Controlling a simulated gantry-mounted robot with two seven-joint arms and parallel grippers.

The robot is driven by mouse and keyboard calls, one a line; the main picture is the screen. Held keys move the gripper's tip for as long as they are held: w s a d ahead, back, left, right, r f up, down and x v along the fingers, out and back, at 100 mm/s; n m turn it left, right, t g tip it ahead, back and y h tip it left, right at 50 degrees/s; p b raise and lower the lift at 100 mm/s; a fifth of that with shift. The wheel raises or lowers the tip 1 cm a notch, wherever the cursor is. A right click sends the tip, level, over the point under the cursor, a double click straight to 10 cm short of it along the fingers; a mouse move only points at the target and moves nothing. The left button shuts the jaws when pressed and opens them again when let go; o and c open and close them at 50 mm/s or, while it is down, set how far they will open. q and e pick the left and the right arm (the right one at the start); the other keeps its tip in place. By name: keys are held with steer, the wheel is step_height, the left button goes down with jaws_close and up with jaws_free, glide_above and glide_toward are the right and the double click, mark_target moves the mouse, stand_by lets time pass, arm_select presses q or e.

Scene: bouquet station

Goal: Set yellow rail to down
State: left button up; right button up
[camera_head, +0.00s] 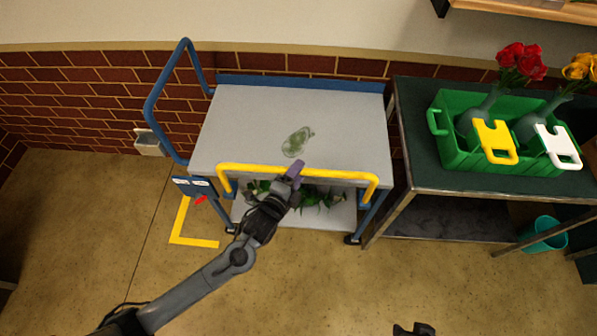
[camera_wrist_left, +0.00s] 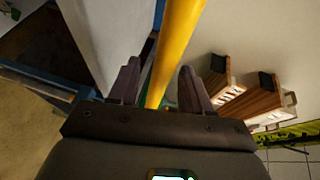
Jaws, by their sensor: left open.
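The yellow rail (camera_head: 340,175) runs along the front edge of the blue-and-grey cart (camera_head: 235,115), its ends bending down at both front corners. It appears raised at about the height of the cart top. My left gripper (camera_head: 295,170) is at the middle of the rail. In the left wrist view the yellow rail (camera_wrist_left: 178,45) passes between the open fingers of my left gripper (camera_wrist_left: 160,85). I cannot tell whether the fingers touch it. A dark part at the bottom edge may be my right gripper (camera_head: 413,329); its fingers are not clear.
A translucent greenish object (camera_head: 297,141) lies on the cart top. Green leafy things (camera_head: 318,196) lie on the lower shelf. A blue plate with white labels and a red piece (camera_head: 193,188) is at the cart's left front. A green crate (camera_head: 460,150) with flowers stands on the right table.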

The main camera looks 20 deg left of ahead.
arm_select(q)
steer(key=shift+w+f, duration=0.1)
steer(key=shift+w, duration=0.55)
steer(key=shift+d, duration=0.1)
jaws_close()
